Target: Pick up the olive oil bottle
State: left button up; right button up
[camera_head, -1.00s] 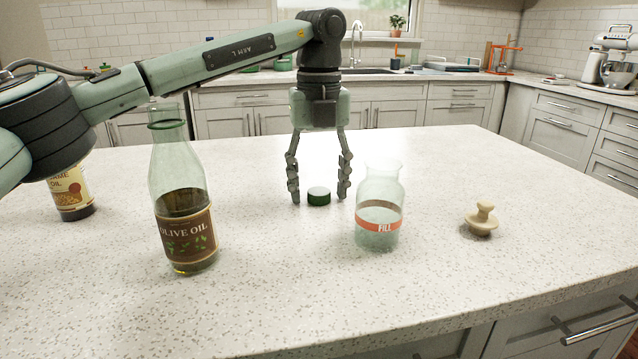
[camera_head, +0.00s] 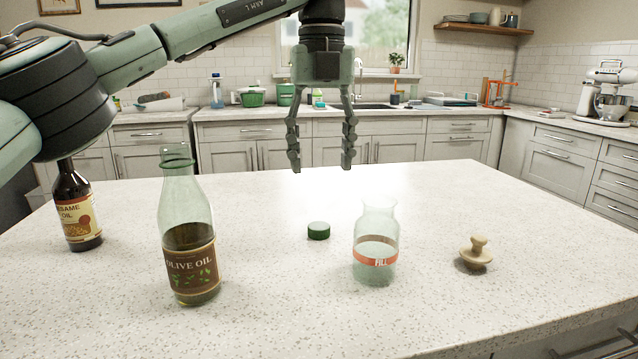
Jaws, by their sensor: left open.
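The olive oil bottle (camera_head: 192,262) is clear greenish glass with a dark label and dark oil in its lower part. It stands upright and uncapped at the front left of the counter. My left gripper (camera_head: 321,168) is open and empty, pointing down above the far middle of the counter. It is up and to the right of the bottle, apart from it. A green cap (camera_head: 318,231) lies on the counter below the gripper. My right gripper is not in view.
A clear jar with a red "FILL" band (camera_head: 375,262) stands right of the cap. A wooden stopper-like piece (camera_head: 476,252) lies farther right. A dark sesame oil bottle (camera_head: 78,215) stands at the left, below my arm. The counter (camera_head: 290,310) is clear at the front middle.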

aim_at(185, 221)
jog(key=k+l, duration=0.15)
jog(key=k, duration=0.3)
jog(key=k+l, duration=0.15)
jog(key=k, duration=0.35)
jog(key=k+l, duration=0.1)
jog(key=k, duration=0.35)
jog(key=k+l, duration=0.15)
jog(key=k, duration=0.35)
